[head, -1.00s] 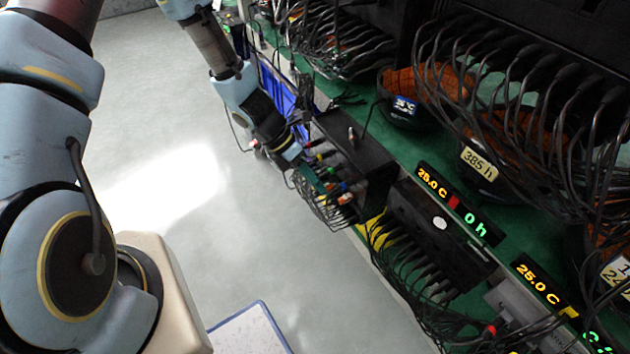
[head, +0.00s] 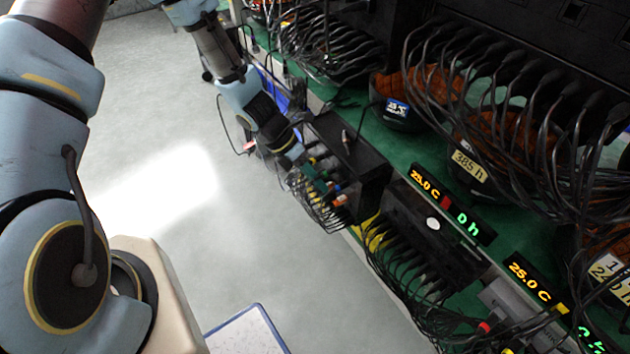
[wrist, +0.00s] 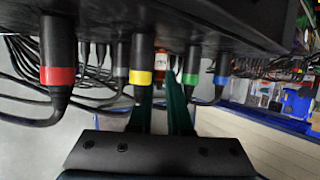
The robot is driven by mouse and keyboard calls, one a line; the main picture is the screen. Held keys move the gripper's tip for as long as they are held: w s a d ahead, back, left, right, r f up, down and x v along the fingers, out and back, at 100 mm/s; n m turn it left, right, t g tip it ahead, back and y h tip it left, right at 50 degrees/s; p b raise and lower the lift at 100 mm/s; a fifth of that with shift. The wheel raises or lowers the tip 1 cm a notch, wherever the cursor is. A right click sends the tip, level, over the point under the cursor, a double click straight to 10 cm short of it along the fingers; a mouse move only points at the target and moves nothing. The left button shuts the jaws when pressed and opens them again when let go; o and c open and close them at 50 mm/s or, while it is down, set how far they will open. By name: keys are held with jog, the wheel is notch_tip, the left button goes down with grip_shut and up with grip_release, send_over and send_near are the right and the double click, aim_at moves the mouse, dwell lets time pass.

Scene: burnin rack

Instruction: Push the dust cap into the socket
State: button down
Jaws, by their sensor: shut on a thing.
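My gripper (wrist: 161,95) has two dark green fingers that point up under a black unit (wrist: 225,20) with a row of cable plugs. The fingers stand between a yellow-banded plug (wrist: 141,77) and a green-banded plug (wrist: 190,70). A small orange-red and white piece (wrist: 161,65) shows between the fingertips; it appears to be the held dust cap. The socket is hidden on the unit's underside, and I cannot tell whether the cap touches it. In the head view my gripper (head: 314,180) is small, beside the plug row at the black unit (head: 350,150).
A red-banded plug (wrist: 58,75) and a grey-banded plug (wrist: 123,65) hang at left, a blue-banded plug (wrist: 221,75) at right. Loose black cables crowd behind. A blue bin (wrist: 295,103) is farther right. Open floor (head: 250,230) lies left of the rack.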

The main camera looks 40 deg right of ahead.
jog(key=c, duration=0.8)
grip_release()
jog(key=shift+d, duration=0.15)
jog(key=shift+s, duration=0.1)
jog(key=shift+r, duration=0.15)
jog(key=b+v, duration=0.1)
jog(key=v, duration=0.9)
jog(key=shift+w+a+r, duration=0.2)
jog(key=shift+w, duration=0.2)
jog(key=shift+c, duration=0.2)
